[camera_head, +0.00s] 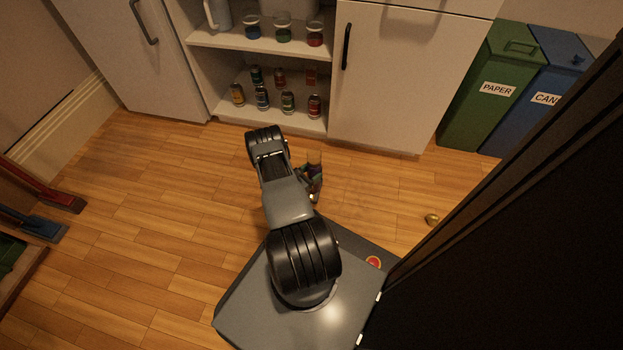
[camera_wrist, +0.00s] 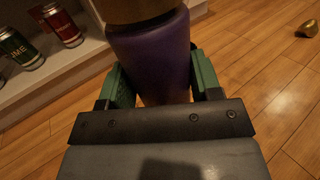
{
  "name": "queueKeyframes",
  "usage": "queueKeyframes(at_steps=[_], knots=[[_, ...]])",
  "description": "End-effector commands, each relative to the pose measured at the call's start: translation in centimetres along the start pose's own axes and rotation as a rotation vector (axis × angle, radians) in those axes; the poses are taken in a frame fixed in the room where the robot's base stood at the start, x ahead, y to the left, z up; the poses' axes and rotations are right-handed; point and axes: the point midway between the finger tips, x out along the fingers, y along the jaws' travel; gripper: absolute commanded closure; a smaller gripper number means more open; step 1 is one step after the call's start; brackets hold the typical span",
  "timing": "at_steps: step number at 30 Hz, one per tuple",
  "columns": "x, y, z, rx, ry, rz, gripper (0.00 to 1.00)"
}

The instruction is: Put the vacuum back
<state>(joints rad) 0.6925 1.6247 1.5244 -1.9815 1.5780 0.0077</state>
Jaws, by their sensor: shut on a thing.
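My gripper (camera_wrist: 155,65) has green fingers on both sides of a purple cylindrical vessel (camera_wrist: 150,48) in the wrist view. It is shut on this vessel, which has a brownish-gold band or cap at its top, cut off by the frame edge. It looks like a vacuum flask. In the head view my arm hides most of the gripper; only a small dark, colourful part (camera_head: 315,178) shows beside the arm, above the wood floor in front of the cabinet. No vacuum cleaner is in view.
An open cabinet shelf (camera_head: 268,122) holds several cans; the shelf above has jars and a white jug (camera_head: 217,14). Green PAPER (camera_head: 487,95) and blue CAN bins (camera_head: 540,90) stand right. A gold object (camera_head: 432,219) lies on the floor. A dark panel (camera_head: 510,230) blocks the right.

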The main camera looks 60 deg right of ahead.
Motion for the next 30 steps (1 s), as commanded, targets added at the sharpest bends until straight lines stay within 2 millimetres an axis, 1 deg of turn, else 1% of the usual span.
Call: queueKeyframes(at_steps=[1,3,6,15,20,21,28,30], knots=[[0.0,0.0,-1.0,0.000,-0.002,-0.001,0.65],[0.0,0.0,-2.0,0.000,-0.002,-0.001,0.65],[0.0,0.0,-3.0,0.000,-0.002,0.000,0.65],[0.0,0.0,-2.9,0.001,-0.002,-0.001,0.65],[0.0,0.0,-3.3,0.001,-0.002,-0.001,0.65],[0.0,0.0,-3.4,-0.001,0.000,-0.001,0.38],[-0.1,0.0,-3.4,-0.001,0.001,-0.001,0.16],[-0.1,0.0,-3.4,-0.001,0.001,-0.001,0.16]])
